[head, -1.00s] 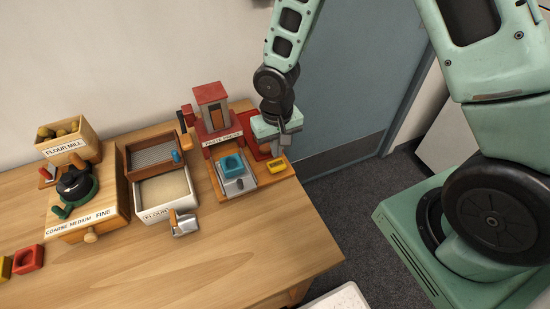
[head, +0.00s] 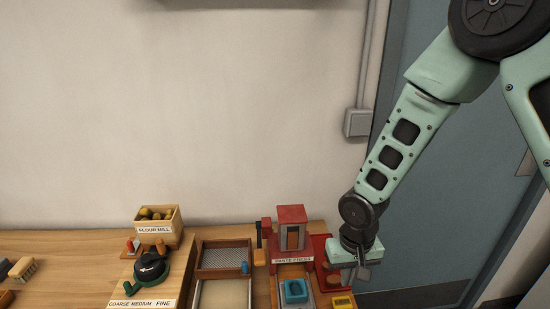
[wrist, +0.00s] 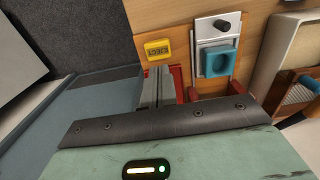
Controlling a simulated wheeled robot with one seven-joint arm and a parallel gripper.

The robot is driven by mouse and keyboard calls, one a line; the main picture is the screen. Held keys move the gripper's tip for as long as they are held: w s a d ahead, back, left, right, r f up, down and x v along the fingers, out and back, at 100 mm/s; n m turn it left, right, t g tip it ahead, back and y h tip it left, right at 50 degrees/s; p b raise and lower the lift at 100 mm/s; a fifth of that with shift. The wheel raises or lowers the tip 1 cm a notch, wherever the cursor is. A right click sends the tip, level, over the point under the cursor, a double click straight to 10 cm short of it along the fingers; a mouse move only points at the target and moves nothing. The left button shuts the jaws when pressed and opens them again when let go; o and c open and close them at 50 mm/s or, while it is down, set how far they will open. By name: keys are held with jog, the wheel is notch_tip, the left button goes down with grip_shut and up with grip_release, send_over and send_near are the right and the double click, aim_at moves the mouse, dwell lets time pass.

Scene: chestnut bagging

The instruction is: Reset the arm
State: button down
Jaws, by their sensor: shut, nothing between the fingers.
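Left of the press are a wooden sieve tray (head: 224,258) and a flour mill (head: 150,270) with a filled box (head: 158,226) on top. A brush (head: 22,268) lies far left. A wall and a grey-blue door (head: 440,200) stand behind. Bare tabletop (head: 70,242) shows at the left.

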jog(key=s+a+r+n+b, duration=0.2)
jog(key=s+r, duration=0.4)
jog(key=s, duration=0.4)
jog(key=s+a+r+n+b, duration=0.3)
jog(key=s+r+n, duration=0.2)
jog(key=s, duration=0.4)
jog(key=shift+s+a+r+n+y, duration=0.3)
jog(key=shift+s+a+r, duration=0.1)
jog(key=shift+r, duration=0.35)
jog(key=shift+w, duration=0.1)
